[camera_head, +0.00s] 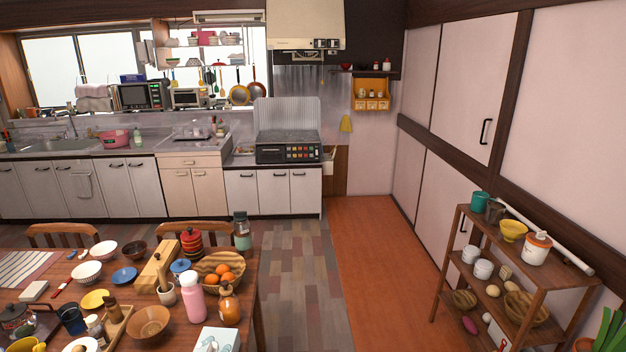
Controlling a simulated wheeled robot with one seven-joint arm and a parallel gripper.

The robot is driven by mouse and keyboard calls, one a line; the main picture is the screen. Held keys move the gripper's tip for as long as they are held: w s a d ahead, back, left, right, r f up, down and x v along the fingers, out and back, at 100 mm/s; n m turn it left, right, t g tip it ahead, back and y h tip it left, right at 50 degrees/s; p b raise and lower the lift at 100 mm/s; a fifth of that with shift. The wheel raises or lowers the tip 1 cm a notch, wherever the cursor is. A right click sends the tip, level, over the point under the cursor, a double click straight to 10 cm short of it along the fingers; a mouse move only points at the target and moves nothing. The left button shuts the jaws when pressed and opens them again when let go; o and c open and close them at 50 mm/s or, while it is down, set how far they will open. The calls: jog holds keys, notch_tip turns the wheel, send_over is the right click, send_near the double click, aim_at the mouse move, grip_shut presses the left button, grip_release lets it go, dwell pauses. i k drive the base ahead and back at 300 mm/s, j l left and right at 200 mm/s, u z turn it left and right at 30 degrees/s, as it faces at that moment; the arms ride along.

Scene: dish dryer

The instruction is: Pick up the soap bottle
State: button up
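A small pale green bottle (137,138), which looks like a soap bottle, stands upright on the counter at the far left, near the sink (52,146). It is just right of a pink basin (116,139). On the near table an orange-brown bottle (229,305) and a pink bottle (194,299) also stand upright; I cannot tell whether either holds soap. My gripper is not in view, and nothing is seen touching any of these bottles.
A wooden dining table (252,272) crowded with bowls, jars and fruit stands at the near left, with chairs (75,235) behind it. A wooden shelf rack (452,250) stands at the right. Open floor (375,250) lies between them, reaching toward the stove.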

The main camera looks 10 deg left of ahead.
aim_at(137, 135)
jog(key=i+u, duration=0.1)
jog(key=i, duration=0.7)
jog(key=i+l, duration=0.15)
jog(key=i, duration=0.65)
jog(key=i+l+u, duration=0.15)
jog(key=i, duration=0.65)
jog(key=i+u, duration=0.15)
jog(key=i, duration=0.45)
jog(key=i+u, duration=0.2)
jog(key=i, duration=0.45)
jog(key=i+l+u, duration=0.15)
jog(key=i, duration=0.45)
jog(key=i+l+u, duration=0.15)
jog(key=i, duration=0.45)
jog(key=i+j+u, duration=0.2)
jog(key=i+u, duration=0.25)
jog(key=i, duration=0.2)
jog(key=i+u, duration=0.5)
jog(key=i+j, duration=0.6)
jog(key=i+j+u, duration=0.15)
jog(key=i+j, duration=1)
jog(key=i, duration=0.2)
jog(key=i+u, duration=0.2)
jog(key=i, duration=0.3)
jog(key=i+l+u, duration=0.15)
jog(key=i, duration=0.35)
jog(key=i+l+u, duration=0.2)
jog(key=i, duration=0.35)
jog(key=i+l+u, duration=0.15)
jog(key=i, duration=0.35)
